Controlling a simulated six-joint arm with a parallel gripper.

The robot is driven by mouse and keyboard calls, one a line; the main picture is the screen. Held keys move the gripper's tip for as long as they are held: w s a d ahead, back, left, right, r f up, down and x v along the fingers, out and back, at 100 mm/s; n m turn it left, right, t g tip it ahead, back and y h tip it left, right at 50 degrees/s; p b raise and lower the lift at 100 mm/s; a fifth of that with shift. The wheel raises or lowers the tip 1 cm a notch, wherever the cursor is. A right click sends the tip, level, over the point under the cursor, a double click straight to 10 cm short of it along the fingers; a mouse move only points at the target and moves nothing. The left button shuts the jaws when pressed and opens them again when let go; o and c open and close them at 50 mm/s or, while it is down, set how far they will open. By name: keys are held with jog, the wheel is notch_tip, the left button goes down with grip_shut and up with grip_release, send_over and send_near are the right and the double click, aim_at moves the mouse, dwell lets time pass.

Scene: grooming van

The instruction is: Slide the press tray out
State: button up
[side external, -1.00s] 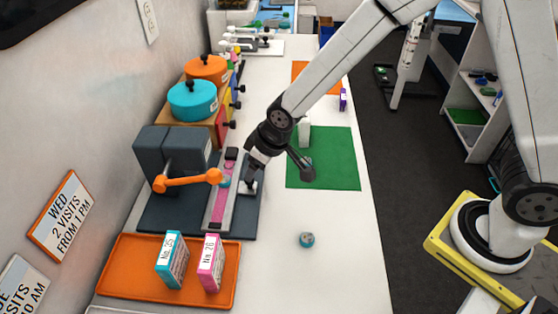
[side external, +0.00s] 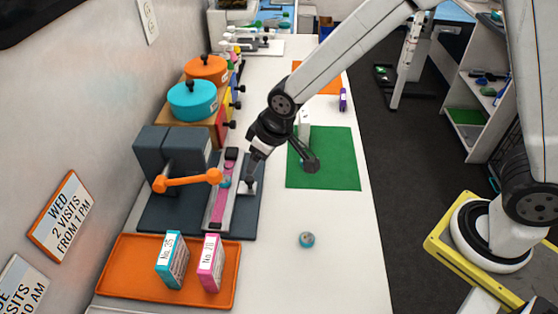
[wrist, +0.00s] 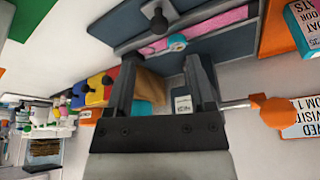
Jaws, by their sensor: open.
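The press (side external: 163,150) is a dark grey block on a dark base with an orange lever (side external: 187,180). Its tray (side external: 214,212) is a long light grey channel holding a pink strip, with a teal band on it; the tray also shows in the wrist view (wrist: 240,17). A black knob (side external: 249,184) stands on a light plate beside the channel, and it appears at the top of the wrist view (wrist: 158,20). My gripper (side external: 256,165) is just above the knob. In the wrist view my gripper (wrist: 161,62) is open with no object held, the knob beyond its fingertips.
An orange tray (side external: 137,290) with a teal box (side external: 171,262) and a pink box (side external: 210,265) lies in front of the press. Teal and orange lidded pots (side external: 192,100) stand behind it. A green mat (side external: 335,165) and a small ball (side external: 306,240) lie right; white counter between is clear.

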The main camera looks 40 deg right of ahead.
aim_at(249, 178)
jog(key=shift+w+a+m+g+h, duration=0.2)
jog(key=shift+w+a+m+g, duration=0.05)
jog(key=shift+w+m+g, duration=0.35)
jog(key=shift+w+a+m+g+h, duration=0.2)
jog(key=shift+w+m+g, duration=0.3)
jog(key=shift+m, duration=0.1)
jog(key=shift+w+a+r+m+g+h, duration=0.1)
jog(key=shift+w+r+m+g+h, duration=0.1)
jog(key=shift+m+g, duration=0.25)
jog(key=shift+w+a+r+m+g+h, duration=0.1)
jog(key=shift+w+m+g+h, duration=0.1)
jog(key=shift+m+g, duration=0.2)
jog(key=shift+f, duration=0.15)
jog(key=shift+f, duration=3.8)
grip_shut()
